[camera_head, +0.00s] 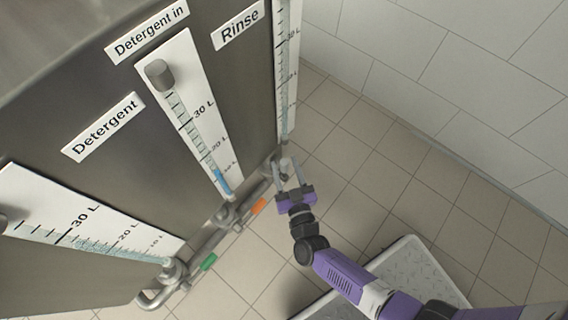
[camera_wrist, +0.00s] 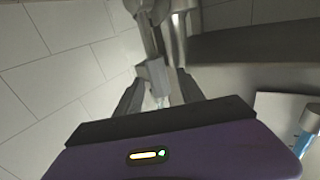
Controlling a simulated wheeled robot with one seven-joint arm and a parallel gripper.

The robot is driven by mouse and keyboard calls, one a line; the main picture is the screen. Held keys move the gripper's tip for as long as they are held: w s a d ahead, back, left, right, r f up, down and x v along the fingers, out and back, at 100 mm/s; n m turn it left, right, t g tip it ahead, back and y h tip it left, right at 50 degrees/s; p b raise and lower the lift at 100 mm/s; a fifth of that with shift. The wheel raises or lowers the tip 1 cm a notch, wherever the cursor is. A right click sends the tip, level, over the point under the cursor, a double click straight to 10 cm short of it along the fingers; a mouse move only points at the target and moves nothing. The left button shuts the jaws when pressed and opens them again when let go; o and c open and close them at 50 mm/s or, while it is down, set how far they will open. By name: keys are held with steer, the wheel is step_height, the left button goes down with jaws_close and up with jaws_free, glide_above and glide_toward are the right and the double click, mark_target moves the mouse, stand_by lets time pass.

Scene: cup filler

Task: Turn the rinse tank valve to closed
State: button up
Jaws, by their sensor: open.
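The rinse tank shows a "Rinse" label (camera_head: 239,26) and a sight-tube gauge (camera_head: 286,70) at the upper middle of the head view. Its valve (camera_head: 270,166) sits at the foot of that gauge, partly hidden by my gripper. My gripper (camera_head: 288,166) is open, with its fingers pointing at this valve. In the wrist view a grey valve part (camera_wrist: 154,74) lies ahead of and between the open fingers of my gripper (camera_wrist: 160,80). I cannot tell whether the fingers touch it, nor which way the handle is set.
A bent outlet pipe (camera_head: 152,299) is at lower left. A white tread-plate platform (camera_head: 415,262) stands on the tiled floor, with a white wall (camera_head: 440,75) to the right.

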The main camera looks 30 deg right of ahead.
steer(key=shift+w+d, duration=0.15)
steer(key=shift+w, duration=0.4)
jaws_close()
stand_by(1.1)
